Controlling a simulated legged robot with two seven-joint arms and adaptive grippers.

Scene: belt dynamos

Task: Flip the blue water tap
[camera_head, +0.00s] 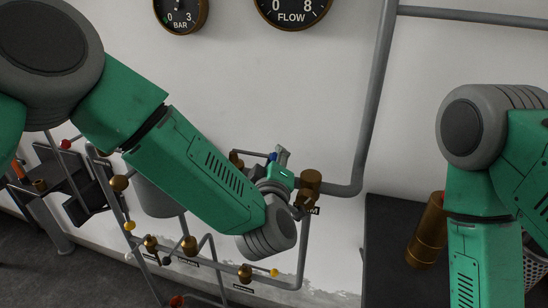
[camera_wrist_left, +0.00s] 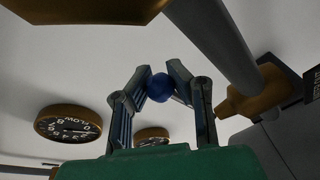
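The blue water tap's round blue knob (camera_wrist_left: 159,88) sits between the two fingers of my left gripper (camera_wrist_left: 160,72) in the left wrist view. Both fingers lean inward and appear to touch the knob from either side. In the head view only a bit of the blue knob (camera_head: 272,157) shows beside my left gripper (camera_head: 282,158), and my left wrist hides much of the tap. My right arm comes down at the right of the head view, and its gripper is outside the picture.
A brass fitting (camera_head: 311,181) and a thick grey pipe (camera_head: 372,110) are close to the right of my left gripper. Thinner pipes with yellow-knobbed taps (camera_head: 273,272) run below. Two gauges, including the FLOW gauge (camera_head: 291,8), hang above. A brass cylinder (camera_head: 427,232) stands on a dark surface at right.

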